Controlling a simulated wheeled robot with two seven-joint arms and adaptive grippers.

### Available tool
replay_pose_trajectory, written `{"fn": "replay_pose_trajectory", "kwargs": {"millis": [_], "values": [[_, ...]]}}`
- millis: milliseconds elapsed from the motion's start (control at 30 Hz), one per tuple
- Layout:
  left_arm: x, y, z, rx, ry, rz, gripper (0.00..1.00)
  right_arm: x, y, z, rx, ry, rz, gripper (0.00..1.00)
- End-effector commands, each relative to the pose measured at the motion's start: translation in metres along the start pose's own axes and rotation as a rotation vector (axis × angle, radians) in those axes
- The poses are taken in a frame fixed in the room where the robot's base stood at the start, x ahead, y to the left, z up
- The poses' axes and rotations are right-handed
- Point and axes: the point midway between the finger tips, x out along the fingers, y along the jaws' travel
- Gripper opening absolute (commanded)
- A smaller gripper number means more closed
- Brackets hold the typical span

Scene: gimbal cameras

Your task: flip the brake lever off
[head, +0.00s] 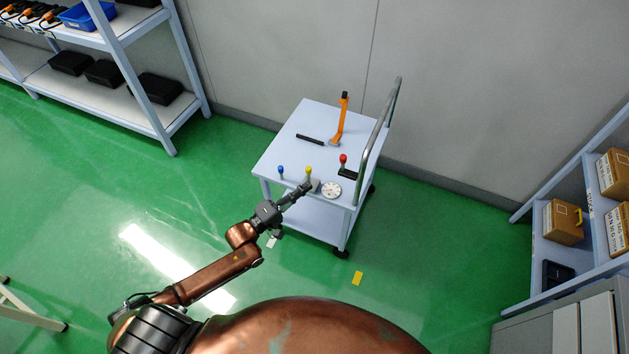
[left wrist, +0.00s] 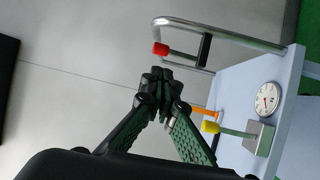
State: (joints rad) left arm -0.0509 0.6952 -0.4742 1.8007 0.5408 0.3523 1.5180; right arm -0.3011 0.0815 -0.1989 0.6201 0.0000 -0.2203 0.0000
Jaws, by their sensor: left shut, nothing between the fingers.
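A light cart (head: 285,143) carries small levers with coloured knobs; I cannot tell which is called the brake lever. The yellow-knobbed lever (head: 308,169) stands on a grey block by the near edge. The blue-knobbed lever (head: 280,169) stands to its left, and the red-knobbed lever (head: 343,159) has a black base farther right. My left gripper (head: 307,186) is shut and empty, close by the yellow lever. In the left wrist view, its fingers (left wrist: 163,76) point past the yellow knob (left wrist: 210,127), apart from it, with the red knob (left wrist: 160,48) beyond. My right gripper is out of view.
A round dial (head: 331,190) sits right of the yellow lever. An orange handle (head: 341,117) stands up at the back, beside a black bar (head: 310,139). A metal push rail (head: 378,130) rises at the cart's right side.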

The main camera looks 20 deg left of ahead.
Motion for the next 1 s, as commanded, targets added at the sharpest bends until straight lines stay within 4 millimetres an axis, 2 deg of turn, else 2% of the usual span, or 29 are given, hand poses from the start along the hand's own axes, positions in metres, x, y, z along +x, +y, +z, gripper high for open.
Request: {"fn": "replay_pose_trajectory", "kwargs": {"millis": [300,533,700,1000], "values": [[0.065,0.000,0.000,0.002,0.001,0.002,0.00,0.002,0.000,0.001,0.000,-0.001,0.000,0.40],[0.105,-0.001,0.000,0.005,0.001,0.000,0.00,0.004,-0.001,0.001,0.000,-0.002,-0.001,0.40],[0.122,-0.001,0.000,0.004,0.001,-0.002,0.00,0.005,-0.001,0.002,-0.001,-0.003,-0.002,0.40],[0.127,-0.002,0.000,0.004,0.002,-0.003,0.00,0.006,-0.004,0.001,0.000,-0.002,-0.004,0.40]]}}
